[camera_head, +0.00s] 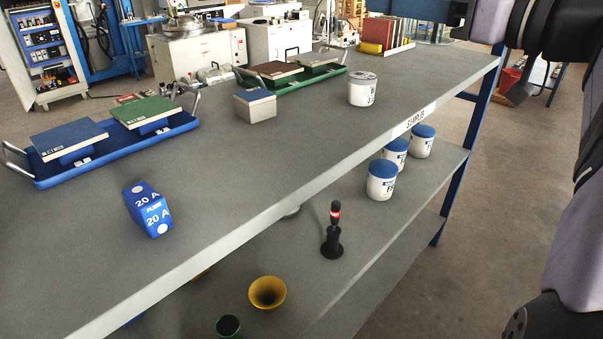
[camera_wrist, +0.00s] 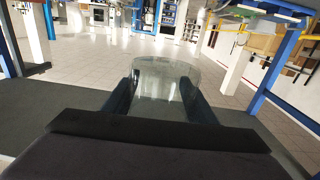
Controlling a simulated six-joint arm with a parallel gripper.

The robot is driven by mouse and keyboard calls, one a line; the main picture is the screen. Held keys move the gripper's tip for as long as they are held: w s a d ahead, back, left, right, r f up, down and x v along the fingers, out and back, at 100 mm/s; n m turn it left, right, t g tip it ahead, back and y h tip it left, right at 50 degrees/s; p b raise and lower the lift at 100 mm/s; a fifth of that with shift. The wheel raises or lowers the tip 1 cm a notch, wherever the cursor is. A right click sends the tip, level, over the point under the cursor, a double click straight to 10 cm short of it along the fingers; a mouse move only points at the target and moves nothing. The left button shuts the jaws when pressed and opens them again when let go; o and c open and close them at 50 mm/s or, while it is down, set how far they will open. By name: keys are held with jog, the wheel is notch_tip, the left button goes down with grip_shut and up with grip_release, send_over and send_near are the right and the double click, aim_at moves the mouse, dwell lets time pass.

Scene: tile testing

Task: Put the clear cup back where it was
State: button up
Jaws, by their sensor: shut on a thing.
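In the wrist view, a clear cup (camera_wrist: 165,72) sits between the two dark blue fingers of my gripper (camera_wrist: 160,98), which is shut on it. The cup is see-through, and the tiled floor shows through it. Its near part is hidden behind the dark gripper body. I cannot tell whether its base touches a surface. Neither the cup nor my gripper shows in the head view, where only parts of my arm are in sight at the right.
The grey upper shelf (camera_head: 300,140) holds a blue fuse box (camera_head: 150,210), trays with tiles (camera_head: 115,145) and a white jar (camera_head: 362,88). The lower shelf (camera_head: 345,260) holds blue-lidded jars (camera_head: 382,180), a black stand with a red light (camera_head: 333,235), a yellow cup (camera_head: 267,292) and a green cup (camera_head: 228,326).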

jog(key=w+d+f+m+t+h+b, duration=0.15)
jog(key=w+d+f+b, duration=0.35)
jog(key=f, duration=0.8)
jog(key=d+f+m+t+h+b, duration=0.1)
jog(key=d+f+m+h+b, duration=0.15)
jog(key=d+f, duration=0.7)
jog(key=w+d+f+m+t+h+b, duration=0.1)
jog(key=w+d+f+t+h+b, duration=0.2)
jog(key=f, duration=1.2)
jog(key=s+a+f+n+g+y+p, duration=0.1)
jog(key=s+a+f+n+g+y, duration=0.2)
jog(key=a+f, duration=0.85)
jog(key=s+a+f+n+g+y+p, duration=0.2)
jog(key=s+a+f+n+g+y, duration=0.15)
jog(key=s+a+f+y, duration=0.45)
jog(key=w+a+b, duration=0.1)
jog(key=w+a, duration=0.2)
jog(key=a, duration=0.2)
jog(key=w+a+h, duration=0.1)
jog(key=w+a, duration=0.2)
jog(key=a, duration=0.2)
jog(key=w+a+h+b, duration=0.1)
jog(key=w+a, duration=0.1)
jog(key=a, duration=0.3)
jog(key=shift+w+g+b, duration=0.3)
jog(key=shift+w+b, duration=0.05)
jog(key=shift+w, duration=0.05)
jog(key=shift+w+a, duration=0.2)
jog(key=shift+d, duration=0.1)
